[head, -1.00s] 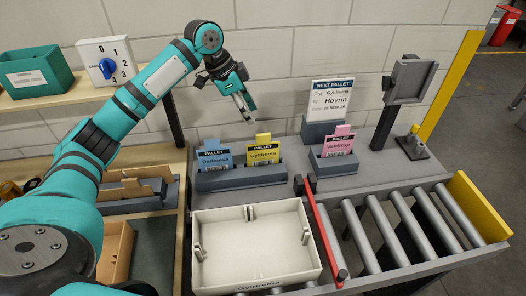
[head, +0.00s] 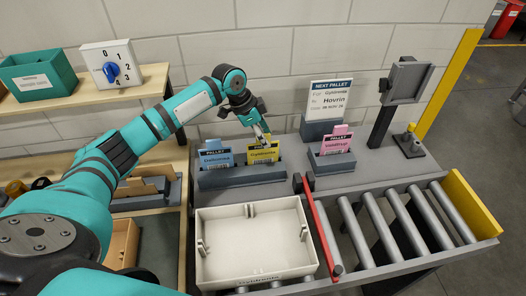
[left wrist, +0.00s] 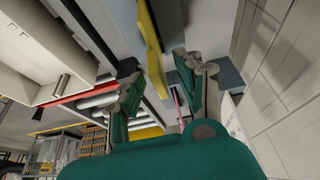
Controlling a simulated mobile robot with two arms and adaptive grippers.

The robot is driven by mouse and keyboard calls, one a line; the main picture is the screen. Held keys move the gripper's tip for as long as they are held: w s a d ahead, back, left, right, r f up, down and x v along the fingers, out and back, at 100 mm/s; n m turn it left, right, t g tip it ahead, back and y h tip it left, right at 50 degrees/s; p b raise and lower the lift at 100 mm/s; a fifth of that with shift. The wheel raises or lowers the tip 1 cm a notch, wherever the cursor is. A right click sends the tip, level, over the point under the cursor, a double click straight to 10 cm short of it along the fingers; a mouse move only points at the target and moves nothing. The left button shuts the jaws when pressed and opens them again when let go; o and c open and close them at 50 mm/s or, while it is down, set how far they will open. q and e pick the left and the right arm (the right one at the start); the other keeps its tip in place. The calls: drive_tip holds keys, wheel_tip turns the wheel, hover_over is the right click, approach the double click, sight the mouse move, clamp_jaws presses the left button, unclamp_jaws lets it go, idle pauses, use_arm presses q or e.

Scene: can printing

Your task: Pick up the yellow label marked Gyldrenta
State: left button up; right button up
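The yellow label marked Gyldrenta (head: 262,155) stands upright in the right slot of a grey two-slot holder (head: 243,178). My left gripper (head: 262,136) is at the label's top, coming from above and behind, and covers part of its upper tab. In the left wrist view the yellow label (left wrist: 150,38) shows edge-on between the two fingers of the gripper (left wrist: 156,72). The fingers are apart, with a gap visible beside the label. My right gripper is in neither view.
A blue label (head: 215,159) stands in the left slot, close beside the yellow one. A pink label (head: 336,145) stands in a separate holder to the right. A cream tray (head: 212,278) lies in front, beside a red bar (head: 320,230) and rollers. A "Next pallet" sign (head: 331,97) stands behind.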

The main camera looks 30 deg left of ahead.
use_arm(q)
clamp_jaws()
drive_tip(key=shift+r, duration=0.15)
